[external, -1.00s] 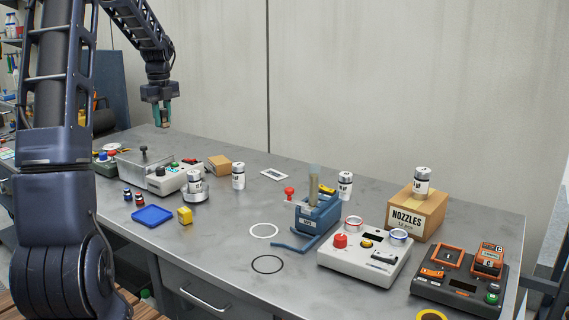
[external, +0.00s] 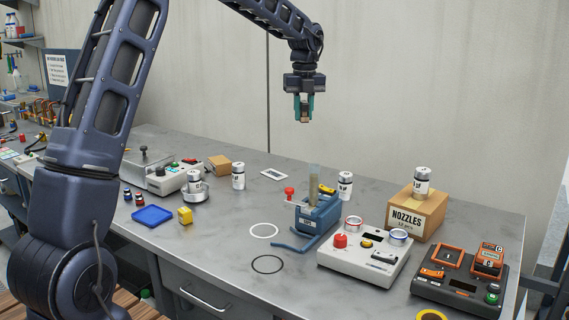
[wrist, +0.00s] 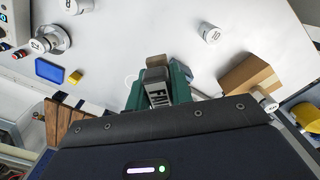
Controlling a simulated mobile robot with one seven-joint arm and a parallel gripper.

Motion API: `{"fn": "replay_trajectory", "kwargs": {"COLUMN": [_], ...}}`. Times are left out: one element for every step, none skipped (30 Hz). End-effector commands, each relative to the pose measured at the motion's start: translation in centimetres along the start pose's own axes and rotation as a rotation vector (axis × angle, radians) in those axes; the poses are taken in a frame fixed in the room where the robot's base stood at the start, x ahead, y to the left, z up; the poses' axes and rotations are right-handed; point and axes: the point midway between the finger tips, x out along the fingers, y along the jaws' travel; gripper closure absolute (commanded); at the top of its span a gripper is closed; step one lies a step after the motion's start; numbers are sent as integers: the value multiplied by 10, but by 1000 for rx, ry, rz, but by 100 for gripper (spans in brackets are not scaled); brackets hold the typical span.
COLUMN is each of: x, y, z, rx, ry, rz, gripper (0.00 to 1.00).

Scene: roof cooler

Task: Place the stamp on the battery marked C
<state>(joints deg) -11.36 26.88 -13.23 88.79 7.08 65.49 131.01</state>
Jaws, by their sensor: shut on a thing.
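My gripper (external: 304,110) hangs high above the back middle of the bench, pointing down. It is shut on a small block, tan underneath, which I take to be the stamp (external: 304,121). The orange and black battery marked C (external: 488,262) sits in the right bay of the dark charger (external: 455,298) at the front right, well away from my gripper, to the right and lower. The wrist view does not clearly show this battery.
The NOZZLES box (external: 412,215) with a white canister (external: 422,180) on top stands behind the charger. A grey control box (external: 360,262) is left of the charger. A blue holder (external: 318,213) with a tall tube is mid-bench. Another canister (external: 345,185) stands behind it.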

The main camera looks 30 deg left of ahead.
Motion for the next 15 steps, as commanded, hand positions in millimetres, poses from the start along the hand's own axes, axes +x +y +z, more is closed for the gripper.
{"fn": "replay_trajectory", "kwargs": {"x": [-2, -3, -4, -6, -7, -8, -9, -10, -11, -12, -13, -15, -16, -17, -18], "y": [-20, -30, -44, -54, -63, -76, -85, -94, -106, -115, -124, -136, -144, -152, -162], "z": [-15, -23, -35, -43, -52, -64, -73, -83, -95, -106, -115, -129, -139, -150, -164], "rx": [35, 53, 78, 96, 114, 138, 156, 174, 198, 216, 234, 258, 275, 293, 317], "ry": [-1, -1, -2, -2, -3, -3, -3, -3, -3, -3, -3, -3, -3, -3, -3], "rz": [-1, -2, -2, -2, -2, -2, -2, -1, -2, -2, -3, -3, -4, -4, -4], "gripper": [100, 100, 100, 100, 100, 100, 100, 100, 100, 100, 100, 100, 100, 100, 100]}}
